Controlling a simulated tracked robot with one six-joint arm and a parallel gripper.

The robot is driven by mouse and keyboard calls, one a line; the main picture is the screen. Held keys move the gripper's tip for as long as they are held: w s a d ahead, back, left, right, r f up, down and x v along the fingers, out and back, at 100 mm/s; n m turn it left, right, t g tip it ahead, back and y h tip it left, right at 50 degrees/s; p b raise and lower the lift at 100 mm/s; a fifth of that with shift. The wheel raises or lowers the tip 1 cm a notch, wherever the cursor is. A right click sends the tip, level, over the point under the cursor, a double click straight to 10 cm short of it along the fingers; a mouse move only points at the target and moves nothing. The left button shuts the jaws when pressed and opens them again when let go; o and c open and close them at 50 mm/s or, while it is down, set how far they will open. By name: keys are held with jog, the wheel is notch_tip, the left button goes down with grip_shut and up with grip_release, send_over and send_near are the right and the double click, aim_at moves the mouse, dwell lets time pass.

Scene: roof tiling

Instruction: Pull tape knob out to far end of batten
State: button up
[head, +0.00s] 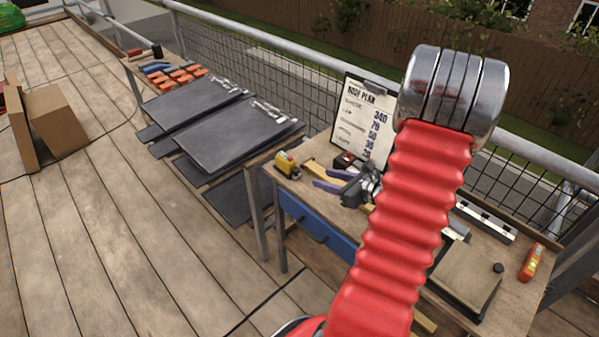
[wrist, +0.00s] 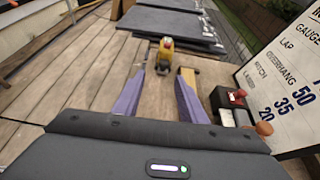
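A yellow tape measure (head: 287,163) with a red part sits at the near left corner of the workbench. In the wrist view the tape (wrist: 166,57) stands ahead, between the lines of my fingers. A pale wooden batten (head: 318,171) lies on the bench, partly hidden by my gripper; its end (wrist: 187,76) shows by the right finger in the wrist view. My gripper (head: 322,178), with purple fingers, is open and empty; it also shows in the wrist view (wrist: 161,75). I cannot clearly make out a separate tape knob.
A black box with a red button (head: 347,159) stands right of the fingers, before the roof plan board (head: 363,122). Dark slates (head: 225,130) are stacked beyond the bench.

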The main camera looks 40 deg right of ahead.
aim_at(297, 170)
jog(key=shift+s+d+f+m+h, duration=0.25)
jog(key=shift+d+m+h, duration=0.05)
jog(key=shift+d, duration=0.15)
jog(key=shift+w, duration=0.15)
jog(key=x, duration=1.3)
jog(key=shift+w+a+f, duration=0.1)
jog(key=shift+w, duration=0.2)
grip_shut()
